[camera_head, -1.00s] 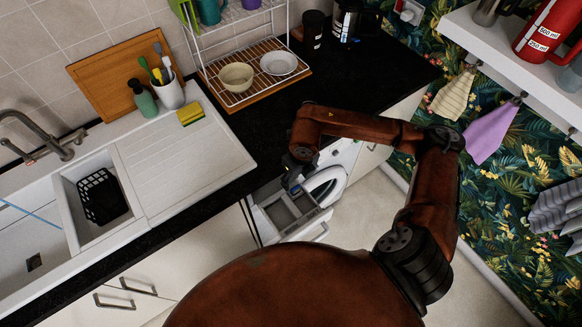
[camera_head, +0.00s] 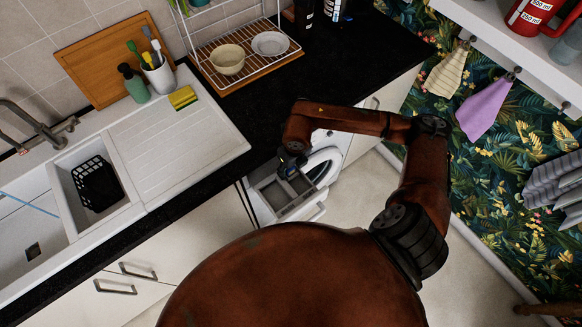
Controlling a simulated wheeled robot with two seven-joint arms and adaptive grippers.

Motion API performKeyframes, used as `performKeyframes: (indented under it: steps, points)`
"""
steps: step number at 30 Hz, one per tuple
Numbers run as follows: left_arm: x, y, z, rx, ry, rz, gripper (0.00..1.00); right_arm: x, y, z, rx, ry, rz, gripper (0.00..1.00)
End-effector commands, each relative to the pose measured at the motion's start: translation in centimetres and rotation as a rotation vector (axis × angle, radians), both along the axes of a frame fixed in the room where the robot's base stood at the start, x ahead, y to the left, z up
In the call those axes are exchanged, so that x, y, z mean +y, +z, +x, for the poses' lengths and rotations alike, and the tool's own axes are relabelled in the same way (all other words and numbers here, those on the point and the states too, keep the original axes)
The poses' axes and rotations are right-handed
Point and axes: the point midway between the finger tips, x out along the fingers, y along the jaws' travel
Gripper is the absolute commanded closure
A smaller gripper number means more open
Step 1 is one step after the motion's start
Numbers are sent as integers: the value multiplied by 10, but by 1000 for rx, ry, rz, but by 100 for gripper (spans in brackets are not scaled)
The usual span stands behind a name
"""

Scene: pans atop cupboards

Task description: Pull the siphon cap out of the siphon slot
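An open detergent drawer (camera_head: 268,187) sticks out of the white washing machine (camera_head: 333,145) under the dark counter. It has several grey compartments. My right arm reaches over from the right, and my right gripper (camera_head: 288,171) points down at the far part of the drawer. The fingertips are small and dark here, so I cannot tell whether they are open or shut. I cannot make out the siphon cap or its slot; the gripper covers part of the drawer. My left gripper is not in view.
The black countertop (camera_head: 335,60) edge runs close above the drawer. A white sink (camera_head: 180,145) with a drainboard lies left. The floor (camera_head: 365,190) to the right is clear.

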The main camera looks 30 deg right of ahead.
Motion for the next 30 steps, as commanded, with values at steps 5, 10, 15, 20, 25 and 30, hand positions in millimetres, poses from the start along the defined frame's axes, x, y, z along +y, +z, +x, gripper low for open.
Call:
performKeyframes:
  steps: [5,10,15,20,25,30]
  points:
    - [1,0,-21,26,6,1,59,0,0,0,0,0,0,67]
    - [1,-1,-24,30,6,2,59,0,0,0,0,0,0,78]
    - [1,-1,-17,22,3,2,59,0,0,0,0,0,0,90]
    - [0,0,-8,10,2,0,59,0,0,0,0,0,1,78]
    - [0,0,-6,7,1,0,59,0,0,0,0,0,0,90]
    - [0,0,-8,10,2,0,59,0,1,0,0,0,0,95]
